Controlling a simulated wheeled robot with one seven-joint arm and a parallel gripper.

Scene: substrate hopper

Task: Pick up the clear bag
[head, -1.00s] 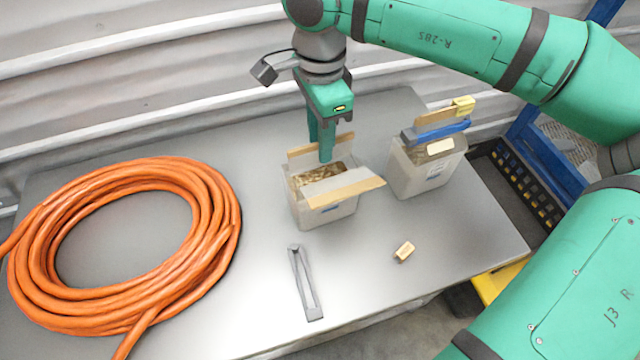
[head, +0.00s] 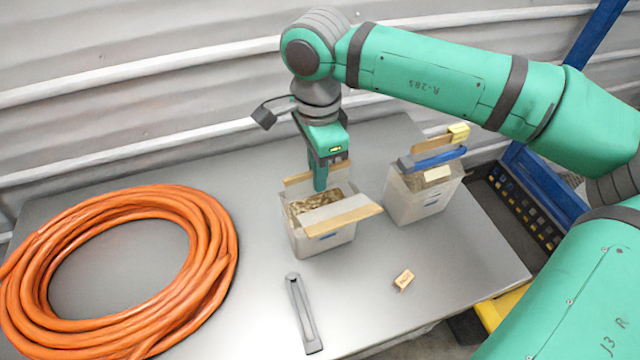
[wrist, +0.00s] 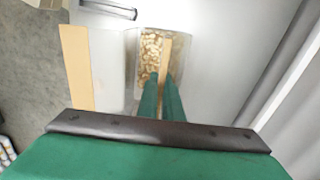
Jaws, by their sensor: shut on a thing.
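The clear bag (head: 322,240) is a translucent, box-shaped bag of tan chips, standing upright with its top open on the grey table. A tan strip (head: 300,180) edges its rear side, and a pale flap with another tan strip folds out toward the front. My gripper (head: 320,188) reaches down at the rear side and is shut on that rear strip. In the wrist view the strip (wrist: 166,50) runs between my two fingers (wrist: 161,95), with the chips (wrist: 150,52) beside it. The bag's base appears to rest on the table.
A second translucent bag (head: 408,205) with a blue clip (head: 435,158) stands close on the right. A coil of orange hose (head: 215,235) fills the left. A grey clip (head: 303,315) and small tan block (head: 403,280) lie in front. Corrugated wall (head: 150,70) stands behind.

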